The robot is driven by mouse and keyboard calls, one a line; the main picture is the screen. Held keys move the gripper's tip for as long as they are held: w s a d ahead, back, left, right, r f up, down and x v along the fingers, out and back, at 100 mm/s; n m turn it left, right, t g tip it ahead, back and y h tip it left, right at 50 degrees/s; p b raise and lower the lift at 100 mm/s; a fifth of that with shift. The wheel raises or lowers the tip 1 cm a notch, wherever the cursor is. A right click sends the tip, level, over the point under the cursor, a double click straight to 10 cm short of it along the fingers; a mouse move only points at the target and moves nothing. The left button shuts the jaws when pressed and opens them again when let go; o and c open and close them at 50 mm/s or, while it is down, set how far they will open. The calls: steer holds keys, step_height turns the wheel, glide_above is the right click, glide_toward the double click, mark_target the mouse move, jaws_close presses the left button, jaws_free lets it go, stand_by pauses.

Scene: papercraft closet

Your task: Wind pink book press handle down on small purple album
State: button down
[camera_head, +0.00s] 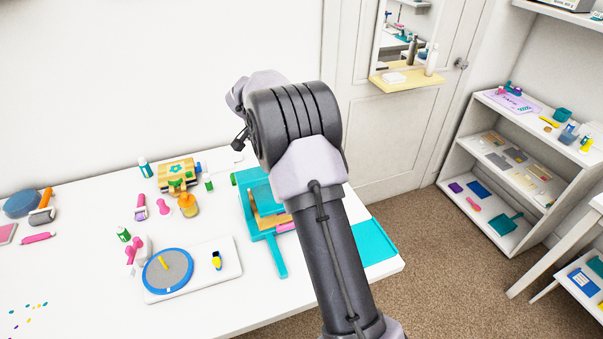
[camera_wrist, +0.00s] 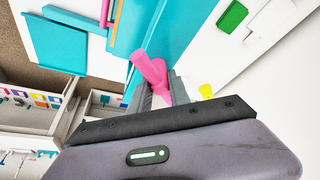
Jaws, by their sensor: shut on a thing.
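The pink book press handle (camera_wrist: 150,68) stands between the fingers of my gripper (camera_wrist: 158,84) in the wrist view, and my gripper is shut on it. The teal book press (camera_head: 252,190) stands on the white table in the head view, partly hidden by my arm. Its teal plate also fills the top of the wrist view (camera_wrist: 188,28), with a wooden strip (camera_wrist: 127,22) beside it. A pink edge (camera_head: 286,227) shows low in the press; I cannot tell what it belongs to. I cannot make out the small purple album in the press.
A round grey-and-blue turntable (camera_head: 168,270) on a white board stands left of the press. A teal mat (camera_head: 372,243) lies at the table's right edge. Shelves (camera_head: 497,165) stand at the right.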

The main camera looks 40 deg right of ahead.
steer(key=c, duration=1.5)
jaws_free()
steer(key=shift+c, duration=0.2)
step_height(320, 180, up, 6)
steer(key=p, duration=0.4)
steer(key=shift+r, duration=0.1)
steer(key=o, duration=0.3)
steer(key=p+v, duration=0.2)
steer(key=v, duration=0.3)
steer(key=shift+s+a+r+p, duration=0.1)
steer(key=shift+a+r+p, duration=0.15)
steer(key=shift+r+p, duration=0.15)
